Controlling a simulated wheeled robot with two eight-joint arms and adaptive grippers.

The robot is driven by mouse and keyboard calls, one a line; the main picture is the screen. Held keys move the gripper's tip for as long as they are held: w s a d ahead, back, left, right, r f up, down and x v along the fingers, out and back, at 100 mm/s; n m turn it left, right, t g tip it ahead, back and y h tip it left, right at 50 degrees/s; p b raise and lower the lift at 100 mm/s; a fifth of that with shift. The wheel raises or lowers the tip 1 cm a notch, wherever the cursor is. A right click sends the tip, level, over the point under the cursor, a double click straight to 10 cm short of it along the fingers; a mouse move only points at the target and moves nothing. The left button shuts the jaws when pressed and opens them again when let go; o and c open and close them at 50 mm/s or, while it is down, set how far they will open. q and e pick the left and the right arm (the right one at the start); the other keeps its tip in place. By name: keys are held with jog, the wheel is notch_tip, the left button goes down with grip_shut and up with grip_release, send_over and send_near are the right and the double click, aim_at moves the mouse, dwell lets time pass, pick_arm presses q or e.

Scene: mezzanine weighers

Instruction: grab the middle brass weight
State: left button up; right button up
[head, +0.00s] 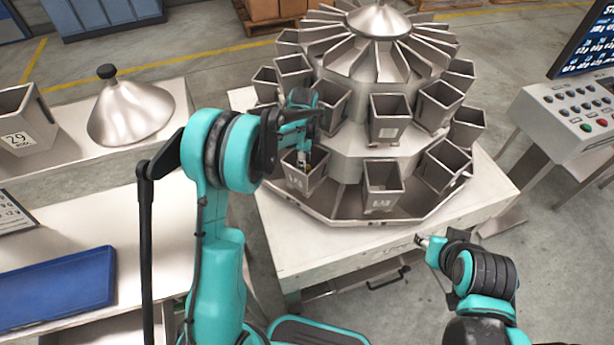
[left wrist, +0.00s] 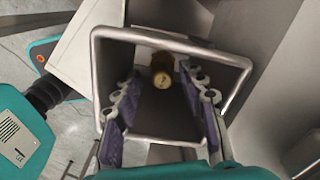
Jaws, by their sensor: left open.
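One brass weight (left wrist: 162,75) shows in the left wrist view, standing deep inside a square metal bucket (left wrist: 150,35). No other weight can be made out. In the head view this bucket (head: 297,182) is on the lower ring of the weigher, at its front left. My left gripper (left wrist: 155,110) is open, its two purple-padded fingers reaching into the bucket mouth on either side of the line to the weight. The fingers do not appear to touch it. My right gripper (head: 424,241) is empty of anything visible, low over the front right of the weigher table.
The round weigher (head: 372,80) carries several other buckets close around my left gripper, including one just right (head: 382,185). A control console (head: 585,115) stands at the right. At the left are a bench with a blue tray (head: 58,285) and a metal cone (head: 130,108).

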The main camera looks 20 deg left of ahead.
aim_at(307, 166)
pick_arm(q)
jog(key=f, duration=0.1)
jog(key=f+b, duration=0.1)
jog(key=f, duration=0.1)
jog(key=f+b, duration=0.1)
jog(key=shift+w+d+f, duration=0.1)
jog(key=shift+d+f, duration=0.25)
jog(key=shift+d, duration=0.05)
jog(key=shift+f, duration=0.45)
jog(key=shift+r, duration=0.1)
jog(key=shift+c, duration=0.9)
grip_shut()
jog(key=shift+r, duration=0.15)
